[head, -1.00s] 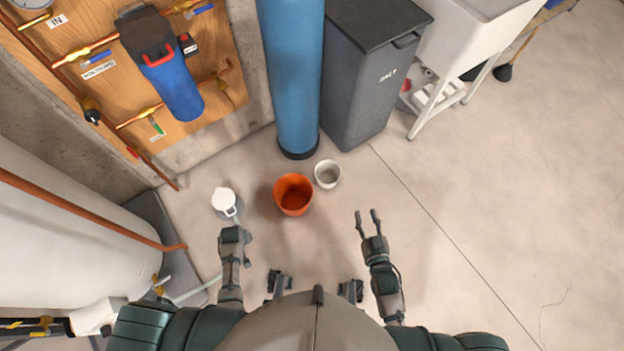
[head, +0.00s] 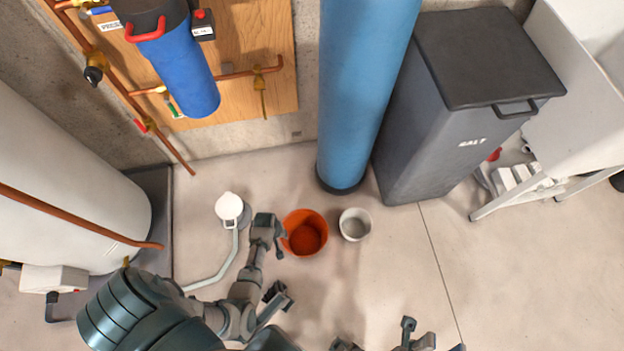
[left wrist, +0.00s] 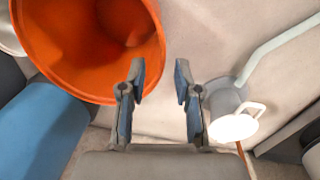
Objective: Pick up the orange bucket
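The orange bucket (head: 305,233) stands upright on the floor in the head view, open at the top and seemingly empty. My left gripper (head: 268,228) is at its left side, close to the rim. In the left wrist view the bucket (left wrist: 80,60) fills the upper left, its rim near the left finger. The left gripper's fingers (left wrist: 160,74) are spread with nothing between them. Whether a finger touches the rim, I cannot tell. My right gripper (head: 410,332) is only partly visible at the bottom edge of the head view, away from the bucket.
A small whitish bucket (head: 355,224) stands just right of the orange one. A white-topped fixture (head: 230,207) with a grey hose is to the left. A blue cylinder (head: 362,90) and a dark salt bin (head: 450,150) stand behind. Floor in front is clear.

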